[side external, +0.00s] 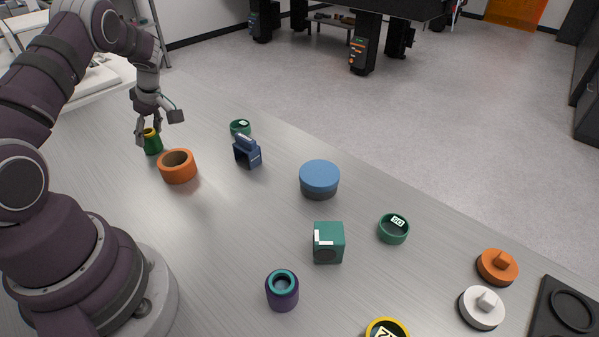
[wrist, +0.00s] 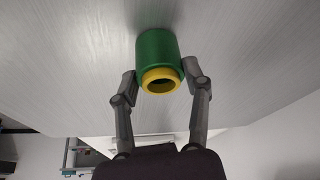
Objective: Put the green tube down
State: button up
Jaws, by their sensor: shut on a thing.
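The green tube (side external: 153,145) has a yellow ring at its top and stands upright at the far left of the table in the side external view. It also shows in the wrist view (wrist: 156,52), with its yellow open end toward the camera. My gripper (side external: 151,131) is at the tube's upper part, and the wrist view shows its fingers (wrist: 160,80) on either side of the tube, shut on it. The tube's base looks to be at or very near the table top; I cannot tell whether it touches.
An orange ring (side external: 178,172) stands close to the tube, to its right and nearer the camera. A dark blue bracket (side external: 247,156), a green ring (side external: 240,127) and a blue round box (side external: 319,177) stand further right. The table left of the tube looks clear.

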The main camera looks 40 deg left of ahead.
jog(key=shift+f, duration=0.15)
jog(key=o, duration=1.2)
jog(key=w+d+r+m+t+h, duration=0.1)
jog(key=w+d+r+m+t, duration=0.2)
jog(key=d+r+m, duration=0.8)
jog(key=s+d+r+m+t+h, duration=0.1)
jog(key=s+d+r+m, duration=0.1)
jog(key=d+m, duration=0.2)
jog(key=s+d+r+m+t+h, duration=0.1)
jog(key=s+d+r+m+t, duration=0.1)
jog(key=d, duration=0.6)
jog(key=s+d+r+m+t+h, duration=0.1)
jog(key=s+d+r+m, duration=0.2)
jog(key=d, duration=0.4)
jog(key=shift+s+r+m, duration=0.15)
jog(key=shift+s+m, duration=0.1)
jog(key=shift+m, duration=0.4)
jog(key=shift+s+r+m, duration=0.1)
jog(key=shift+s+m, duration=0.15)
jog(key=shift+m, duration=0.4)
